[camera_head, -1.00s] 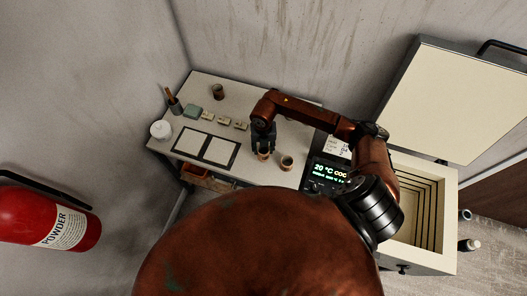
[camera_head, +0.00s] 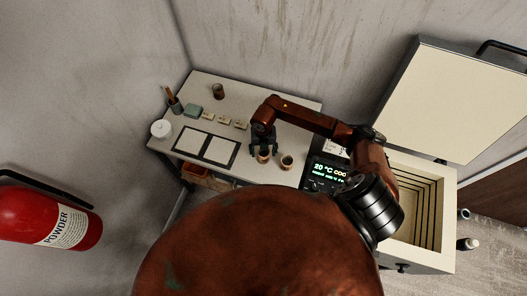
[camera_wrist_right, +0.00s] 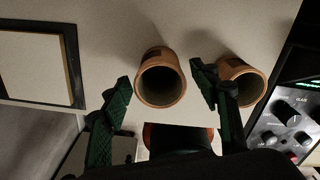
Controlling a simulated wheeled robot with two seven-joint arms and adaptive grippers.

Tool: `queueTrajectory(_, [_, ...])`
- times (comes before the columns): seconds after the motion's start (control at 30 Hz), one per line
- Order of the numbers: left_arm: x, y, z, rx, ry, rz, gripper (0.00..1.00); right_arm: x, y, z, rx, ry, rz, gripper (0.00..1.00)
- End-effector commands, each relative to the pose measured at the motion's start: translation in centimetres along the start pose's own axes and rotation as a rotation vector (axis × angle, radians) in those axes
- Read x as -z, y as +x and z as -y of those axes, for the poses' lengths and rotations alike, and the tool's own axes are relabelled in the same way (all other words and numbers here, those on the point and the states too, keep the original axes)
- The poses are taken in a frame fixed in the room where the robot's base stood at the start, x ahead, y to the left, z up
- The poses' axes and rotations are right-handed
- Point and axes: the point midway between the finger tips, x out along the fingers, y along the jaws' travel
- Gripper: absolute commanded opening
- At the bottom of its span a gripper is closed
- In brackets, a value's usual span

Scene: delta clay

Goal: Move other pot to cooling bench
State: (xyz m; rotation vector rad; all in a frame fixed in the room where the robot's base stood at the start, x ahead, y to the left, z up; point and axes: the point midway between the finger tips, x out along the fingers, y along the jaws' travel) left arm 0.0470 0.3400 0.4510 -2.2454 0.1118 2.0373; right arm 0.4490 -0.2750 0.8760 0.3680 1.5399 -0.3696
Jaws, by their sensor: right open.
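Two small brown clay pots stand near the front edge of the pale bench (camera_head: 300,100). My right gripper (camera_head: 263,150) is open above the left one of these pots (camera_head: 263,158). In the right wrist view that pot (camera_wrist_right: 160,78) shows between my two open fingers (camera_wrist_right: 160,88), with its dark mouth toward the camera; I cannot see contact. The other front pot (camera_head: 286,162) stands just to the right. In the wrist view that pot (camera_wrist_right: 243,84) is partly hidden by my right-hand finger. A third brown pot (camera_head: 218,91) stands at the back of the bench.
Two black-framed pale squares (camera_head: 221,150) lie left of the gripper, with small labels behind. A tool cup (camera_head: 175,106), green block (camera_head: 193,111) and white jar (camera_head: 161,129) stand at left. A control panel (camera_head: 325,175) and an open kiln (camera_head: 438,215) are at right.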

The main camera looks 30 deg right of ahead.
Motion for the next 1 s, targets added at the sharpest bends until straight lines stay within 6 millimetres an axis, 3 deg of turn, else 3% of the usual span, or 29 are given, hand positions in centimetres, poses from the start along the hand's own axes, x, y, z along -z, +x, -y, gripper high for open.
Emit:
queueTrajectory(0.27, [0.0, -0.1, 0.1, 0.001, 0.0, 0.0, 0.0, -0.1, -1.0, 0.0, -0.001, -0.001, 0.003, 0.56])
queueTrajectory(0.7, [-0.2, 1.3, 0.0, 0.0, 0.0, 0.002, 0.0, -0.1, -9.5, 0.0, -0.001, -0.001, 0.004, 0.56])
queueTrajectory(1.0, [-0.3, 1.7, 0.0, 0.0, 0.0, 0.002, 0.0, 0.0, -12.2, 0.0, 0.0, 0.001, 0.0, 0.56])
